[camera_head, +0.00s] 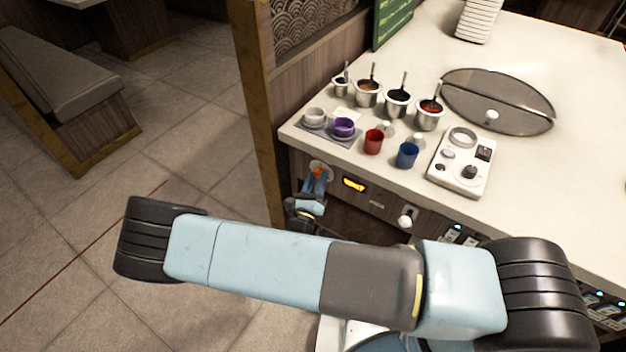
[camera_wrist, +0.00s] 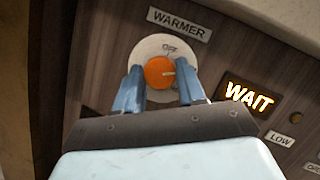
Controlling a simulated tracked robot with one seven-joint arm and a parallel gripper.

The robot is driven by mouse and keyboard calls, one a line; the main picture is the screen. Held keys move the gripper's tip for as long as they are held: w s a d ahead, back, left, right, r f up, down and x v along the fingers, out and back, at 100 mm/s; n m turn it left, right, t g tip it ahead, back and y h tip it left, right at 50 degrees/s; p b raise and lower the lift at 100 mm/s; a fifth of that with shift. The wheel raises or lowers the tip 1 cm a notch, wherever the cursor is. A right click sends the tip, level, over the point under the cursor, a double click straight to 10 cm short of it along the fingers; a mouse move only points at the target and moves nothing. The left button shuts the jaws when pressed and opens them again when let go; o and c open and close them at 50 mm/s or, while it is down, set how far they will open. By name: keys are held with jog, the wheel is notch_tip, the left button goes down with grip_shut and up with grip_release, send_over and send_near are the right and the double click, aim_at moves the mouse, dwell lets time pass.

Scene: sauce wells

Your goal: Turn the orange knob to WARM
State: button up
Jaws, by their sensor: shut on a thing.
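The orange knob (camera_wrist: 158,73) sits on a round pale dial plate under a WARMER label (camera_wrist: 179,23) in the wrist view. OFF shows on the plate above the knob. A pale mark on the knob's face points to the right. My gripper (camera_wrist: 160,84) is shut on the knob, with one blue finger on each side. In the head view the knob (camera_head: 318,173) shows small on the counter's front panel, with my gripper (camera_head: 316,181) at it. The WARM marking is not visible; the fingers and wrist hide the lower part of the plate.
A lit display (camera_wrist: 249,97) reads WAIT right of the knob, with a LOW label (camera_wrist: 279,138) below it. A white knob (camera_head: 405,222) is farther right on the panel.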

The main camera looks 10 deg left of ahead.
jog(key=shift+a+n+g+y, duration=0.1)
jog(key=shift+n+g+y, duration=0.25)
jog(key=shift+n, duration=0.75)
jog(key=shift+f+n+y, duration=0.1)
jog(key=shift+n+y, duration=0.15)
jog(key=shift+n, duration=0.05)
jog(key=o, duration=1)
jog(key=shift+o, duration=0.2)
jog(key=v, duration=1.3)
jog(key=shift+s+f, duration=0.2)
jog(key=shift+s, duration=0.15)
jog(key=shift+s, duration=0.1)
